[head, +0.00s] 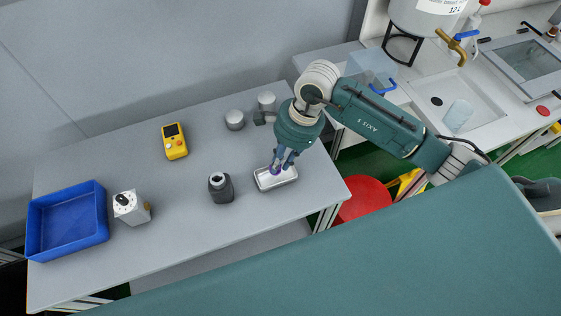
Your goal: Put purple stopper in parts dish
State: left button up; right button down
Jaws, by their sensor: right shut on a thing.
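A small purple stopper (275,170) shows between the fingertips of my right gripper (279,164). The gripper is shut on it and points down. The parts dish, a small white rectangular tray (287,181), lies on the grey table under the gripper. The stopper is over or inside the dish's left half; whether it touches the dish floor I cannot tell. The fingers hide part of the stopper and of the dish's back rim. My left gripper is not in view.
Two grey cylinders (234,120) (267,101) stand behind. A yellow handheld device (174,141), a white box with a black knob (129,206) and a blue bin (95,233) are further left.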

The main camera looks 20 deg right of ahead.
jog(key=shift+f, duration=0.95)
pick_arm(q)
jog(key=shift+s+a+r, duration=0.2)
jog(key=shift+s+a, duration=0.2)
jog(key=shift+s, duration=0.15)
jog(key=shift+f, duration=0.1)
pick_arm(e)
jog(key=shift+f, duration=0.1)
jog(key=shift+f, duration=0.15)
jog(key=c, duration=1.6)
grip_release()
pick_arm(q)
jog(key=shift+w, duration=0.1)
